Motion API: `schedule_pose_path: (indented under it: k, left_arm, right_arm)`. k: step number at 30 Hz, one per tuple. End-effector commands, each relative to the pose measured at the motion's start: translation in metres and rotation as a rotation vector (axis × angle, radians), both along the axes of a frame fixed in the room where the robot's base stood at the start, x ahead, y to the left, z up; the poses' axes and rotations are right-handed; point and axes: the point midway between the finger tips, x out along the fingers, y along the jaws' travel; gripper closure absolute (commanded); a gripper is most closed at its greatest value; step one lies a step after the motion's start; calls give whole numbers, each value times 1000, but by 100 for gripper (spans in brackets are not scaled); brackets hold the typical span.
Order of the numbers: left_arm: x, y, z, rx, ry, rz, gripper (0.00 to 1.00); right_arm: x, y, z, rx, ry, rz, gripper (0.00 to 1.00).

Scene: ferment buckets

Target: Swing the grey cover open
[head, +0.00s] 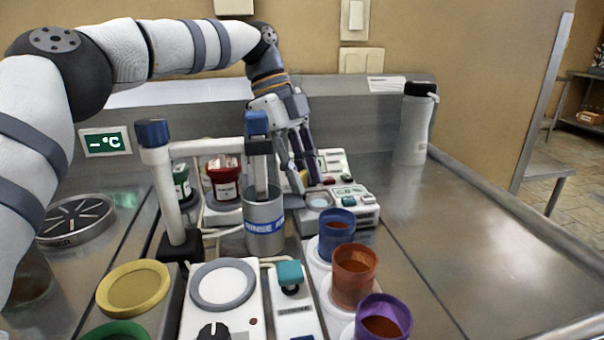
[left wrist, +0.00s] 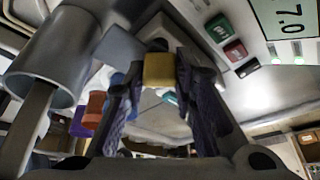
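My left gripper (head: 308,183) reaches down from the back over the white device (head: 352,198) behind the blue cup. Its fingers are apart. In the left wrist view a yellow block (left wrist: 160,70) shows between the fingers (left wrist: 162,85); I cannot tell if they touch it. A flat grey piece (left wrist: 121,45) beside the fingertips in that view may be the grey cover. In the head view the cover cannot be made out surely; the gripper and the rinse container hide part of that spot. My right gripper is in neither view.
The grey rinse container (head: 265,222) stands close in front of the gripper, with a blue-topped post (head: 165,185) left of it. Blue (head: 337,228), orange (head: 354,275) and purple (head: 383,318) cups line the right.

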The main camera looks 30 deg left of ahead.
Motion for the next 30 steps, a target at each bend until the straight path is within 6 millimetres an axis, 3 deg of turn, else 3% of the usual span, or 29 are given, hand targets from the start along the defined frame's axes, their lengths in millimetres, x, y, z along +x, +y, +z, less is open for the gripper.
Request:
schedule_pose_path:
  k: [1, 3, 11, 21, 30]
  left_arm:
    - [0, 0, 0, 0, 0, 1, 64]
    - [0, 0, 0, 0, -1, 1, 55]
    - [0, 1, 1, 0, -1, 3, 55]
    - [3, 24, 57, 2, -1, 5, 55]
    - [2, 29, 70, 0, -1, 1, 55]
  right_arm:
    - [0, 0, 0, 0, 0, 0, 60]
    - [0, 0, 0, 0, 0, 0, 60]
    - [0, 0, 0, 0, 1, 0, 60]
    - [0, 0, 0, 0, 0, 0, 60]
    - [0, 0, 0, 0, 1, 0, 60]
